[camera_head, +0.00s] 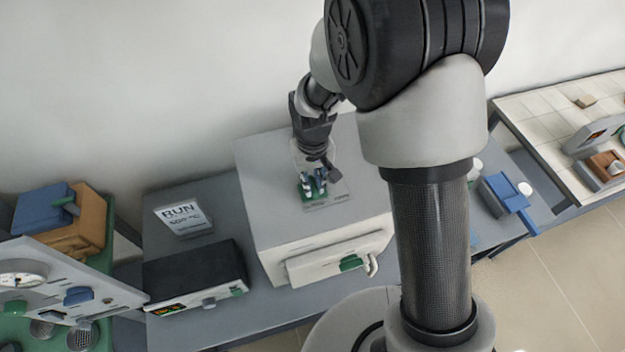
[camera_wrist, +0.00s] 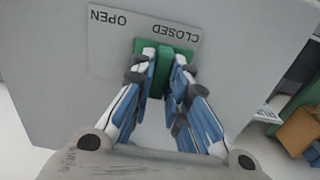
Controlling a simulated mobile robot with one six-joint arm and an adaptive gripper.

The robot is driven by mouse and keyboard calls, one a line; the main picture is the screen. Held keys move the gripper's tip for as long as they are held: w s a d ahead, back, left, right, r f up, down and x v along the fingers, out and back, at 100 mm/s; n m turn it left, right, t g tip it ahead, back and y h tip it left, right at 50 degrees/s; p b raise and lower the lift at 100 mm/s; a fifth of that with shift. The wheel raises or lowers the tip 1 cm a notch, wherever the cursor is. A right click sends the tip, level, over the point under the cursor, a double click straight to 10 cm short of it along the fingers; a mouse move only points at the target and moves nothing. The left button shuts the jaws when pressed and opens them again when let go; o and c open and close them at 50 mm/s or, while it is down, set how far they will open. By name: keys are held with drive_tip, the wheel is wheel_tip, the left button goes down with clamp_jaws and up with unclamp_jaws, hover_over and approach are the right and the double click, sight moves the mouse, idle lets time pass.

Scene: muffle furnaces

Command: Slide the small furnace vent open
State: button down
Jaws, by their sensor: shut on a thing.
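The small furnace (camera_head: 268,205) is a pale grey box on the bench, with a label plate on its top. In the wrist view, the label plate (camera_wrist: 112,45) reads OPEN and CLOSED, upside down. The green vent slider (camera_wrist: 165,78) sits beside the word CLOSED, away from OPEN. My gripper (camera_wrist: 164,58) has its blue-and-white fingers on both sides of the slider's raised green grip and is shut on it. In the head view my gripper (camera_head: 313,186) is low over the furnace top, and its fingers hide part of the slider.
A black control box (camera_head: 195,272) and a RUN sign (camera_head: 183,217) stand left of the furnace. The furnace door (camera_head: 325,262) has a green handle and faces the front. Blue and brown items (camera_head: 75,220) stand at far left. A tiled bench (camera_head: 540,120) is at right.

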drive_tip(key=d, duration=0.1)
drive_tip(key=w+d, duration=0.1)
drive_tip(key=d, duration=0.1)
drive_tip(key=d+b, duration=0.1)
drive_tip(key=d, duration=0.1)
drive_tip(key=shift+w+d, duration=0.1)
drive_tip(key=shift+w, duration=0.15)
drive_tip(key=c, duration=1.6)
unclamp_jaws()
drive_tip(key=shift+d, duration=0.1)
drive_tip(key=shift+o, duration=0.2)
wheel_tip(320, 180, up, 12)
